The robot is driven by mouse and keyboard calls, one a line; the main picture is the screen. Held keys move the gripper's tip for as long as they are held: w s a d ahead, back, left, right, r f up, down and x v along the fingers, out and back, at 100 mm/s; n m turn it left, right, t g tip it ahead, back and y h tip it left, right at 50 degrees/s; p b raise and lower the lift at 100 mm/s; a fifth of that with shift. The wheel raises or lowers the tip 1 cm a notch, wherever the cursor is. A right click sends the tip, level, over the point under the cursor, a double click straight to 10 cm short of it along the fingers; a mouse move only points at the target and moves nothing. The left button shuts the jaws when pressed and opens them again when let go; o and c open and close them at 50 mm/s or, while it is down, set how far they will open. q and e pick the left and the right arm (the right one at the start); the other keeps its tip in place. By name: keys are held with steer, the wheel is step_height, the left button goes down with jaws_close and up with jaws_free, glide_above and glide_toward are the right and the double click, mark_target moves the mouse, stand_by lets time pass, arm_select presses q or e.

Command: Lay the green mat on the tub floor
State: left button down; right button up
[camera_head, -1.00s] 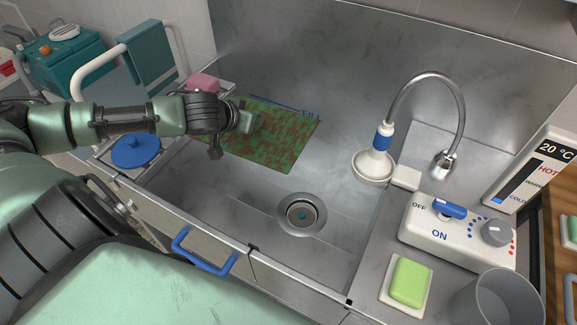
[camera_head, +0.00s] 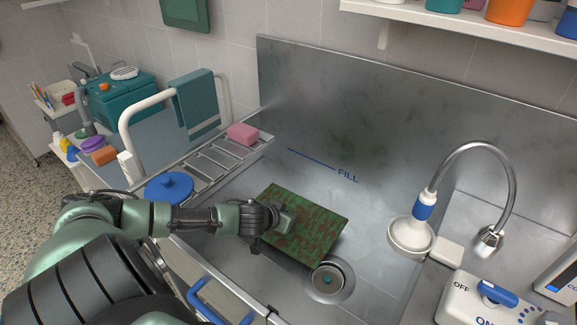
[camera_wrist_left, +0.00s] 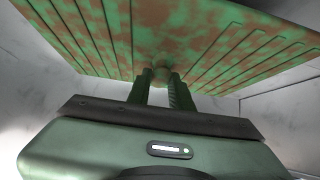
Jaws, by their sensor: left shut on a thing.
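The green mat (camera_head: 312,222) has rusty brown blotches and shows in the head view over the metal tub (camera_head: 375,195). My left gripper (camera_head: 290,220) is shut on the mat at its left side. In the left wrist view the mat (camera_wrist_left: 165,35) spreads flat above the two fingers (camera_wrist_left: 160,85), with ribs along it. The mat's near right corner reaches the edge of the round drain (camera_head: 328,281) in the head view. I cannot tell how high the mat is above the tub floor. My right gripper is not in view.
A shower head (camera_head: 411,236) on a curved hose stands at the tub's right edge. A rack with a pink sponge (camera_head: 243,133) and a blue lid (camera_head: 169,186) lines the left edge. The tub floor right of the mat is clear.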

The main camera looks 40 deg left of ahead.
arm_select(q)
steer(key=shift+f, duration=2)
steer(key=shift+f+b, duration=0.15)
steer(key=shift+b, duration=0.15)
steer(key=c, duration=1.3)
jaws_free()
steer(key=shift+o, duration=0.2)
steer(key=p+v, duration=0.2)
steer(key=v, duration=1)
